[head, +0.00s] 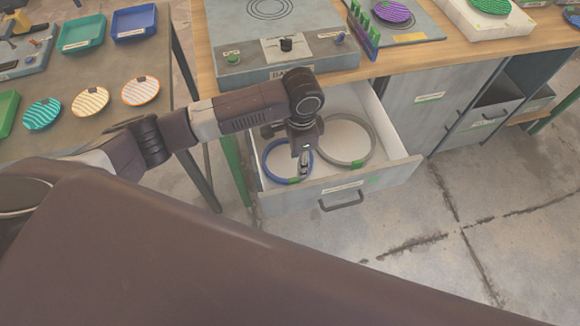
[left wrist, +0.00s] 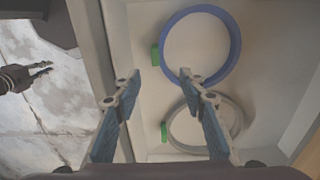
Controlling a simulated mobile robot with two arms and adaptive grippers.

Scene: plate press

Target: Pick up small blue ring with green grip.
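The small blue ring (head: 265,163) with a green grip (head: 294,180) lies flat on the left of the open drawer's floor. In the left wrist view the blue ring (left wrist: 234,45) is at the top, its green grip (left wrist: 155,54) on its left side. My left gripper (head: 304,170) hangs above the drawer, beside the blue ring, partly covering its right side. In the left wrist view my left gripper (left wrist: 158,78) is open and empty, its fingertips just below the green grip in the picture. My right gripper (left wrist: 42,70) shows at the left edge, over the floor, fingers apart.
A larger grey ring (head: 372,148) with a green grip (head: 358,164) lies right of the blue ring. The drawer's front wall (head: 395,174) and side walls surround both. A bench with a press base (head: 285,58) stands above; a side table (head: 100,67) holds plates and trays.

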